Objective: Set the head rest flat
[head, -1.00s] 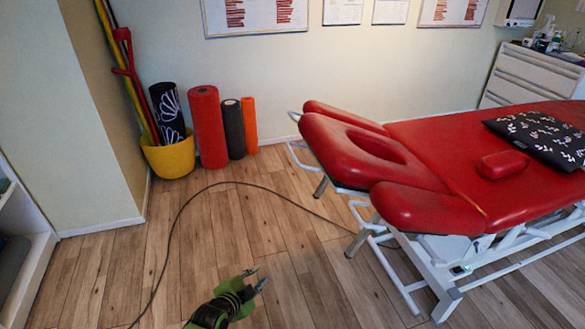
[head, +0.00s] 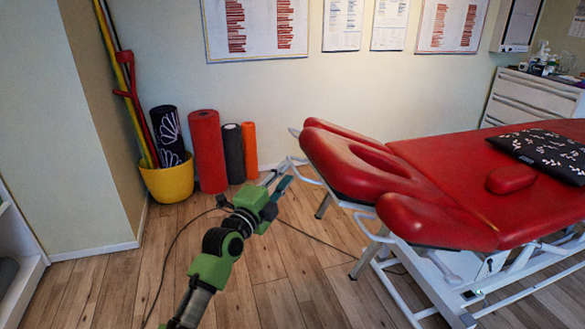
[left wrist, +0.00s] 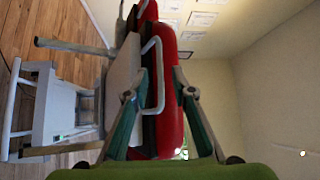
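The head rest (head: 343,165) is the red padded end section with a face hole, at the left end of the red treatment table (head: 445,150). It looks tilted, its outer end higher than the line of the table top. A white loop handle (left wrist: 160,75) sits at the head rest's end in the left wrist view. My left gripper (head: 278,183) is at that end, open, with its fingers (left wrist: 156,72) on either side of the handle in the wrist view. I cannot tell whether they touch it. My right gripper is not in view.
A yellow bucket (head: 168,182) and rolled mats (head: 208,150) stand by the wall behind my left arm. A cable (head: 163,270) runs over the wooden floor. A patterned black cushion (head: 545,152) and small red pad (head: 510,179) lie on the table. Floor left of the table is otherwise clear.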

